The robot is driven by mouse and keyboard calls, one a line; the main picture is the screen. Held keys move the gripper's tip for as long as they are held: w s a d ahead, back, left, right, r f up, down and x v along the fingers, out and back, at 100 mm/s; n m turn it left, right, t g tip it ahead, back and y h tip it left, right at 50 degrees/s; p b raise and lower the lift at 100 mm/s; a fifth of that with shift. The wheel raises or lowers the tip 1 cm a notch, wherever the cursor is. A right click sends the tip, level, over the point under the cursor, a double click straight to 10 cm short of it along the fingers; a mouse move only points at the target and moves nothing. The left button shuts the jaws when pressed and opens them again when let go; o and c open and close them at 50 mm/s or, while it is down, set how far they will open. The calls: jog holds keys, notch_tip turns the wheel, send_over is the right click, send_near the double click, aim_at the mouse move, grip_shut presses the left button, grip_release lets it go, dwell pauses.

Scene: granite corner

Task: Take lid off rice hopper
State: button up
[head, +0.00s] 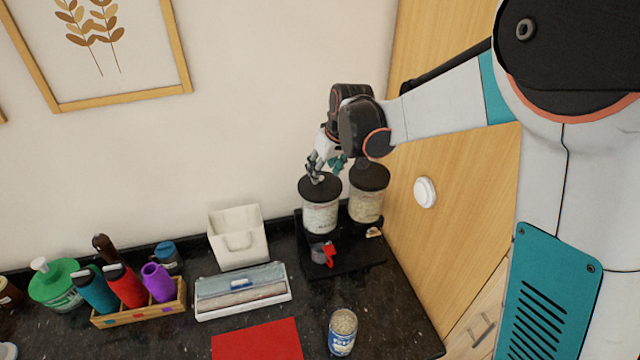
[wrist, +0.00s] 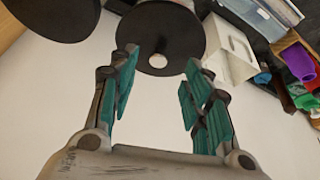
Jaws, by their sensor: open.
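Two clear hoppers with black lids stand side by side on a black stand in the corner. The left hopper (head: 320,218) holds white grains; the right hopper (head: 366,207) holds paler yellowish contents. The left hopper's lid (head: 321,188) is seated on top; it also shows in the wrist view (wrist: 185,28) with a pale round knob (wrist: 158,61). My gripper (head: 327,168) is open just above this lid. In the wrist view, the open teal-padded fingers (wrist: 161,66) lie either side of the knob; I cannot tell whether they touch the lid.
The right hopper's lid (head: 370,177) is close beside my gripper. A wooden panel (head: 445,150) borders the right.

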aim_at(321, 178)
jog(key=x, duration=0.3)
jog(key=shift+w+p, duration=0.3)
jog(key=shift+p, duration=0.05)
jog(key=shift+w+a+f, duration=0.15)
jog(key=shift+f, duration=0.45)
grip_shut()
